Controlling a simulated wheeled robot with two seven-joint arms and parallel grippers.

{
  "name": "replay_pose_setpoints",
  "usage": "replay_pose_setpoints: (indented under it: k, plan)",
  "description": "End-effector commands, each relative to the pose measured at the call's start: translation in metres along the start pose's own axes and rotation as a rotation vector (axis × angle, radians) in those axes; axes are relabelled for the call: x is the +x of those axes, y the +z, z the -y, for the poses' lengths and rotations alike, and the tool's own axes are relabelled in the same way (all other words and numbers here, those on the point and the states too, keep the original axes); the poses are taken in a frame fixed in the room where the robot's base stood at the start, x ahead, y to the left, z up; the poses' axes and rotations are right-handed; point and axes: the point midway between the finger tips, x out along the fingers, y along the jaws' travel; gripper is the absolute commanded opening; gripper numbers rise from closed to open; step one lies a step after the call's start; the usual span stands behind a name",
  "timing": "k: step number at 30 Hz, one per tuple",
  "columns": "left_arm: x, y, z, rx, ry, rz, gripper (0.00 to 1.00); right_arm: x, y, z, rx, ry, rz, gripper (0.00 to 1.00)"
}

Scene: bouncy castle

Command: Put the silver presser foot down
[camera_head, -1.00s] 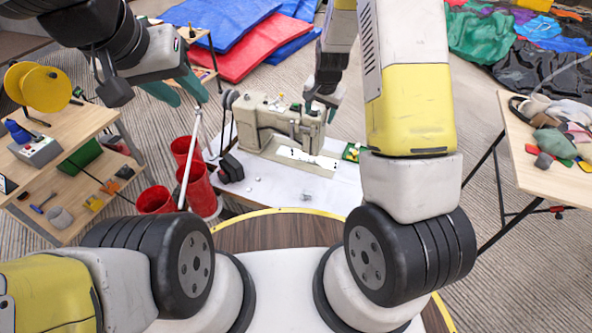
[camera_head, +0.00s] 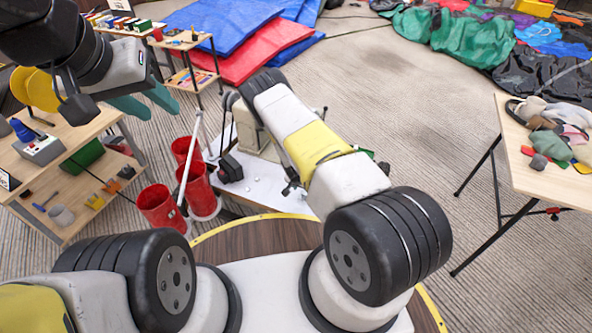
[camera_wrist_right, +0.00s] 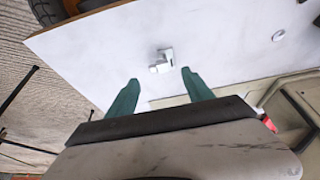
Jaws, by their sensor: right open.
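The silver presser foot (camera_wrist_right: 162,62), a small metal piece, lies on the white tabletop (camera_wrist_right: 110,50) in the right wrist view. My right gripper (camera_wrist_right: 160,77) is open and empty, its teal fingertips just short of the foot and one to each side of it. I cannot tell its height above the table. In the head view my right arm hides the foot, the right fingers and most of the beige sewing machine (camera_head: 251,133). My left gripper (camera_head: 146,103) is open, with nothing seen between its fingers, raised at the upper left.
A round silver piece (camera_wrist_right: 278,35) lies on the same tabletop. Beige machine parts (camera_wrist_right: 291,110) are close to the right finger. Several red buckets (camera_head: 160,207) stand left of the sewing table.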

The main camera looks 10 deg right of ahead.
Motion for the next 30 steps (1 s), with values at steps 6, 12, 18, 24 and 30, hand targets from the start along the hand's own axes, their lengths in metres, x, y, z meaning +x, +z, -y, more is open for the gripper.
replay_pose_setpoints:
  k: [6, 12, 18, 24, 30]
  plan:
    - [0.0, 0.0, 0.0, 0.0, 0.0, 0.0, 0.36, 0.029, 0.001, -0.002, -0.001, 0.001, 0.001, 0.6]
    - [0.0, 0.0, 0.0, 0.0, 0.0, 0.0, 0.36, 0.054, 0.0, -0.002, -0.001, 0.0, 0.001, 0.6]
    - [0.0, 0.0, 0.0, 0.0, 0.0, 0.0, 0.36, 0.058, 0.0, -0.002, 0.0, 0.0, 0.001, 0.6]
    - [0.0, 0.0, 0.0, 0.0, 0.0, 0.0, 0.36, 0.057, 0.0, -0.002, -0.001, 0.0, 0.001, 0.38]
    - [0.0, 0.0, 0.0, 0.0, 0.0, 0.0, 0.36, 0.057, 0.0, -0.002, -0.001, 0.0, 0.001, 0.0]
